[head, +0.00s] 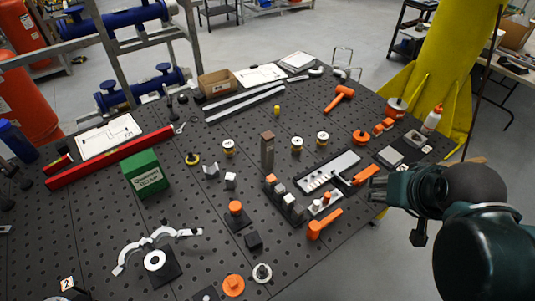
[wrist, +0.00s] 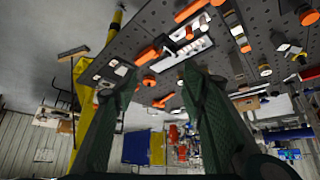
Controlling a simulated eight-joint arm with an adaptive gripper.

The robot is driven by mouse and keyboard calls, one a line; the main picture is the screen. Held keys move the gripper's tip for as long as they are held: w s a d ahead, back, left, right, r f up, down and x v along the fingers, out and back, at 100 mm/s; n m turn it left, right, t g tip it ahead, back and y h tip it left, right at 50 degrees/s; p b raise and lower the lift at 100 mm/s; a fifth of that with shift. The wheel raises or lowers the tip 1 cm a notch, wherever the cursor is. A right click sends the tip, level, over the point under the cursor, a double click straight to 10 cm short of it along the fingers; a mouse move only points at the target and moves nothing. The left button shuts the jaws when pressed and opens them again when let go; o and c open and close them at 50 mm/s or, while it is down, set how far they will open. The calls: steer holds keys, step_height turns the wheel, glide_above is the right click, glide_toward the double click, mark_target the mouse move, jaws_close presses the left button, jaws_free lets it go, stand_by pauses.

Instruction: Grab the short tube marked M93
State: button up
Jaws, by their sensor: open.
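I cannot make out the mark M93 on anything, so I cannot tell which piece is the short tube. Several small white-topped round pieces stand on the perforated table, such as one left of the brown post (head: 228,146) and two right of it (head: 297,143) (head: 322,137). A dark rack (head: 287,207) holds several short grey and orange-topped pieces. My gripper (head: 393,190) is at the table's right edge, beside an orange-handled tool (head: 365,174). In the wrist view my gripper (wrist: 160,70) is open, with nothing between its two dark green fingers.
The brown post (head: 267,150) stands upright mid-table. A grey tray (head: 328,172) lies near my gripper, with an orange clamp-like handle (head: 322,223) in front. A green box (head: 145,173) and a long red bar (head: 110,157) are at left. An orange mallet (head: 339,98) lies farther back.

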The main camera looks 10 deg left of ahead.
steer(key=w+a+n+y, duration=0.1)
steer(key=w+a+n, duration=0.1)
steer(key=w+a, duration=0.6)
steer(key=n+g+y+p, duration=0.1)
steer(key=n+g+y, duration=0.2)
steer(key=n, duration=0.4)
glide_toward(270, 141)
steer(key=x, duration=0.4)
steer(key=shift+w+f, duration=0.1)
steer(key=shift+f, duration=0.3)
steer(key=shift+w+a+f, duration=0.1)
steer(key=shift+a+f, duration=0.2)
steer(key=shift+x, duration=1.3)
steer(key=shift+f, duration=0.1)
